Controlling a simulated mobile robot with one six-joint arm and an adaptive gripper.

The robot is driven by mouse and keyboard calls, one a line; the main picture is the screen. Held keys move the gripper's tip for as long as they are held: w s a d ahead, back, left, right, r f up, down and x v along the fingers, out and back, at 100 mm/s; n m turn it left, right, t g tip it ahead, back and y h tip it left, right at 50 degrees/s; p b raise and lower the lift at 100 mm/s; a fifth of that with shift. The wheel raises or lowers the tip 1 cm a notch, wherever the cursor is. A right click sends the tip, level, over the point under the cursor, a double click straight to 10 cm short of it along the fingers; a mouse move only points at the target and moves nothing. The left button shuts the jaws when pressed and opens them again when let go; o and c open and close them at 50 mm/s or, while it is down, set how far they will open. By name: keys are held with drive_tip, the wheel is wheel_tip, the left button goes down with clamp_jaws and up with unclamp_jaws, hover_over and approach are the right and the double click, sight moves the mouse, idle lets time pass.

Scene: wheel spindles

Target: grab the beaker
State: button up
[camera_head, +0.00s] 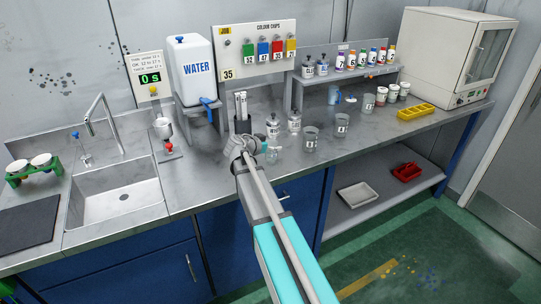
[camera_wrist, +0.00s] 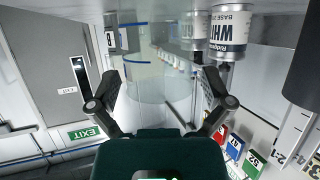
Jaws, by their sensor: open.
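A clear glass beaker (camera_wrist: 160,75) with blue marks fills the middle of the wrist view, which appears upside down. In the head view a small clear vessel, apparently this beaker (camera_head: 272,156), stands on the bench just right of my wrist. My gripper (camera_wrist: 160,86) is open, with one finger on each side of the beaker in the picture. I see gaps between the fingers and the glass. I cannot tell how deep the beaker sits between the fingertips. My gripper (camera_head: 259,148) is small and partly hidden by my arm in the head view.
A white-labelled tin (camera_wrist: 231,30) is close to the right finger in the wrist view. More tins (camera_head: 294,122) and labelled cups (camera_head: 311,140) stand to the right on the bench (camera_head: 215,170). A dark stand (camera_head: 242,122) is behind my wrist; the sink (camera_head: 115,200) is left.

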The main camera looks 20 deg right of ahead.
idle(0.5)
drive_tip(key=c, duration=0.8)
drive_tip(key=shift+r, duration=0.15)
wheel_tip(320, 180, up, 3)
drive_tip(key=p, duration=0.3)
drive_tip(key=shift+f, duration=0.2)
drive_tip(key=s+a+r+p, duration=0.2)
drive_tip(key=s+r+p, duration=0.1)
drive_tip(key=s+a+r+p, duration=0.3)
drive_tip(key=s, duration=0.1)
drive_tip(key=s+a+r+p, duration=0.3)
drive_tip(key=s+r+p, duration=0.1)
drive_tip(key=shift+s+a+r, duration=0.1)
drive_tip(key=shift+s, duration=0.1)
